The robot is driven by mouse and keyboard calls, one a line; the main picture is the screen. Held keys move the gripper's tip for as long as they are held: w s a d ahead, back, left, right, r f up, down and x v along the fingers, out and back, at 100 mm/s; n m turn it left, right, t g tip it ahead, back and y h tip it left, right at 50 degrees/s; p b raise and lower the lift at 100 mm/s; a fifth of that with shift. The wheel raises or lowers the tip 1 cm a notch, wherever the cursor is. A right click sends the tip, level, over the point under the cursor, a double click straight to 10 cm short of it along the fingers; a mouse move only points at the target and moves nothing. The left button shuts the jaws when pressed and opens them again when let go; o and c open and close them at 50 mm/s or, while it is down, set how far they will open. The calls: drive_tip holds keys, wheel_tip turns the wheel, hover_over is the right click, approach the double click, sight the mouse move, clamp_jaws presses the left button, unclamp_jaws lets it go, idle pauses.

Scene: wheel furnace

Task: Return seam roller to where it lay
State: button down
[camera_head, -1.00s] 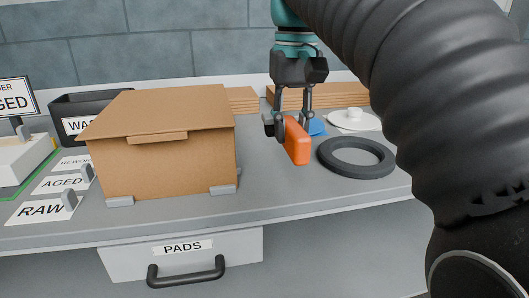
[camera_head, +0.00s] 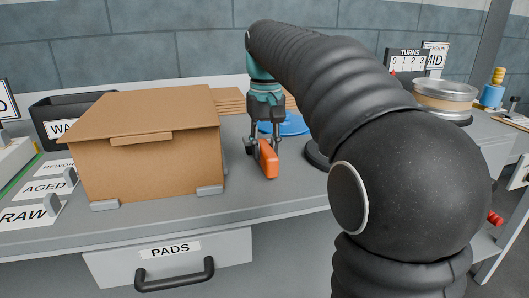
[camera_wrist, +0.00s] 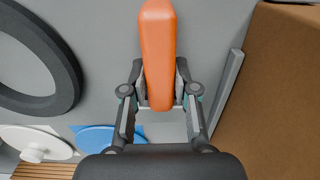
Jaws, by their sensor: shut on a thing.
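The orange seam roller (camera_head: 269,160) is between the fingers of my gripper (camera_head: 261,146), over the grey bench right of the cardboard box. In the wrist view the orange body (camera_wrist: 158,50) points away from my gripper (camera_wrist: 163,80), and the fingers are shut on its near end. The roller end cannot be made out. I cannot tell whether the orange body touches the bench top (camera_head: 237,200) or hangs just above it.
The cardboard box (camera_head: 145,160) stands close to the left. A black ring (camera_wrist: 72,70) lies on the other side, largely hidden by my arm in the head view. A blue disc (camera_head: 288,124) lies behind. Bare bench lies in front, above the PADS drawer (camera_head: 172,260).

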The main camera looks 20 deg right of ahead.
sight(266, 145)
drive_tip(key=shift+f, duration=0.35)
drive_tip(key=shift+f, duration=0.1)
drive_tip(key=c, duration=0.9)
unclamp_jaws()
wheel_tip(266, 145, up, 12)
drive_tip(key=shift+d+r+p, duration=0.1)
drive_tip(key=shift+p, duration=0.65)
